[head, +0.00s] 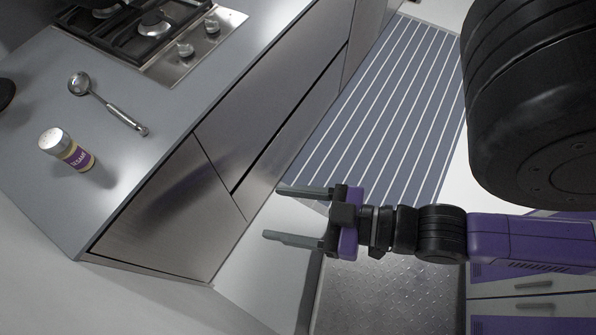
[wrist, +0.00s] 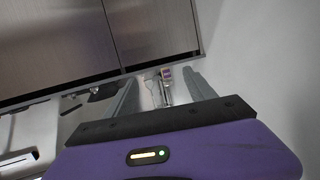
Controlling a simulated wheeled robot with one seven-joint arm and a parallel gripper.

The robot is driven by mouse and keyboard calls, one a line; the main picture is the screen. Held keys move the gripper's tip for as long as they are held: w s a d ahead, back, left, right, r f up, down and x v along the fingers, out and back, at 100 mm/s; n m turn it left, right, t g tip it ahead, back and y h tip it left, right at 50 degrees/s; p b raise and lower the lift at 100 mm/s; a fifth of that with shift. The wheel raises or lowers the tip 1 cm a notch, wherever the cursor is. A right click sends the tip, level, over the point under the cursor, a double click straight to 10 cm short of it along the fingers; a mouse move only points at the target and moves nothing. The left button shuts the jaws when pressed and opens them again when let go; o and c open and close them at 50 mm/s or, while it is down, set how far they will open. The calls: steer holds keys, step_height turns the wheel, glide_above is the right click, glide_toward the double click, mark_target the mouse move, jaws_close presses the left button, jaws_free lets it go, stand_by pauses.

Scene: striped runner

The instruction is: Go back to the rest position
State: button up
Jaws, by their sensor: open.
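My gripper (head: 274,213) is at the end of my purple and black arm in the head view, stretched to the left. Its two grey fingers are apart with nothing between them. It hangs in the air beside the front of the counter, past the counter's near corner. In the wrist view my gripper (wrist: 165,88) shows both fingers spread above the purple palm. A small jar-like thing with a purple label (wrist: 168,74) shows beyond the fingers, apart from them.
The grey counter (head: 160,120) holds a jar with a purple label (head: 77,155), a ladle (head: 110,105) and a hob (head: 150,25). Cabinet fronts (head: 170,215) drop below its edge. A striped runner (head: 385,110) lies on the floor beyond my arm.

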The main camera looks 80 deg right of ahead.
steer(key=shift+d+v, duration=0.15)
steer(key=shift+v, duration=0.5)
steer(key=shift+d+v, duration=0.15)
steer(key=shift+v, duration=0.5)
